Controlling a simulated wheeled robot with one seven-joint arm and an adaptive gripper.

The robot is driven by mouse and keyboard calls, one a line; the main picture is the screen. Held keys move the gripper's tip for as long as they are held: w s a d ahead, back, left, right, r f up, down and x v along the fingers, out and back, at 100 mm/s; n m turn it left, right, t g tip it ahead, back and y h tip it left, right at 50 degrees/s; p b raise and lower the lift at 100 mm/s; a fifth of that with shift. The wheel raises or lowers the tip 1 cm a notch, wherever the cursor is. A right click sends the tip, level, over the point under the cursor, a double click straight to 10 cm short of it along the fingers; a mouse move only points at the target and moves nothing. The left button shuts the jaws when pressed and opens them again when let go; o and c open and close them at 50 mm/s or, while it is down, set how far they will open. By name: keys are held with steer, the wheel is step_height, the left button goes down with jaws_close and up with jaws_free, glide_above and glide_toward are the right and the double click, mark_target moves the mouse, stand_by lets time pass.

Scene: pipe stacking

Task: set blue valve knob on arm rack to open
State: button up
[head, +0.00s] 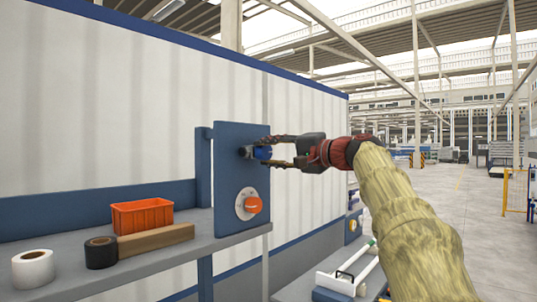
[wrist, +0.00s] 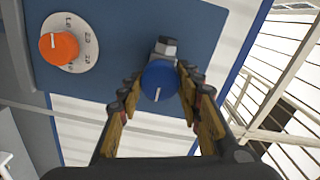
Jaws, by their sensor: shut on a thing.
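The blue valve knob (wrist: 159,80) is on the blue panel of the rack (head: 231,155), above the orange dial in the head view. It has a white line on its face and a grey metal body behind it. In the head view the knob (head: 262,152) is partly covered by my gripper (head: 268,152). In the wrist view my gripper (wrist: 157,85) has one finger on each side of the knob and is shut on it. The white line points down and slightly left in the wrist view. No open or shut marking shows beside the knob.
An orange dial (head: 251,205) on a pale marked plate sits below the knob. The grey shelf (head: 150,262) at left holds an orange bin (head: 142,215), a wooden block (head: 158,238), a black roll (head: 101,252) and a white roll (head: 33,268). Open floor lies at right.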

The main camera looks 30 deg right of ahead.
steer(key=shift+f, duration=0.1)
steer(key=o, duration=1.1)
steer(key=shift+o, duration=0.2)
steer(key=v, duration=1.2)
